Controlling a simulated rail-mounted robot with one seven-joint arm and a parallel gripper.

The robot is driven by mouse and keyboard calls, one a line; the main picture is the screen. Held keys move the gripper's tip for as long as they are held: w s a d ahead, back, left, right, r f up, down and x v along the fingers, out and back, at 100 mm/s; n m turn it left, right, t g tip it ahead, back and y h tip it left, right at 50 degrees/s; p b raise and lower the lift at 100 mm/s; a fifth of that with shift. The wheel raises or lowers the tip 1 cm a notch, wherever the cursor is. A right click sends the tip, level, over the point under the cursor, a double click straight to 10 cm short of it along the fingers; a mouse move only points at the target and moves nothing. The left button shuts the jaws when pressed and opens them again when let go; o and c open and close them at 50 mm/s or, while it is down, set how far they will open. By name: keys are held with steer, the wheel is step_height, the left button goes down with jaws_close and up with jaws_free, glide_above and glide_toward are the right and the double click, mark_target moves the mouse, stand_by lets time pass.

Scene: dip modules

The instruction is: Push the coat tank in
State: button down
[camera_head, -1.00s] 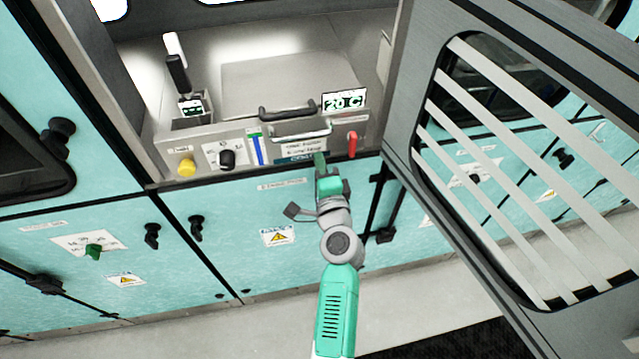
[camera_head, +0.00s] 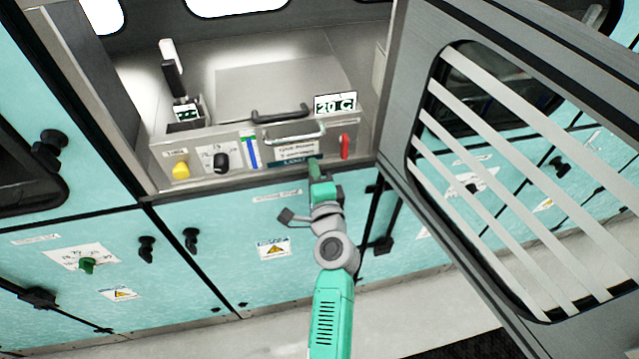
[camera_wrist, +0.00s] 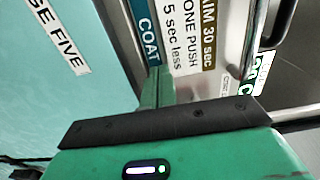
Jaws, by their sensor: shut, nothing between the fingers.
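The coat tank (camera_head: 235,150) is a grey metal unit in an opening of the turquoise cabinet. Its front panel carries a bar handle (camera_head: 294,135) and a blue COAT label (camera_wrist: 147,38). My gripper (camera_head: 314,168) is shut and empty, with its green fingertips at the panel's lower edge, just below the label. In the wrist view the fingers (camera_wrist: 156,88) reach up to the COAT label and seem to touch the panel. The exact contact is hidden. The tank's back is out of sight.
An open grey door with slats (camera_head: 520,160) stands close on the right. The panel has a yellow knob (camera_head: 181,171), a black knob (camera_head: 221,162) and a red lever (camera_head: 345,146). A 20 C display (camera_head: 335,104) sits above. Cabinet knobs (camera_head: 190,240) stick out below.

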steer(key=v, duration=1.3)
steer(key=shift+p, duration=0.45)
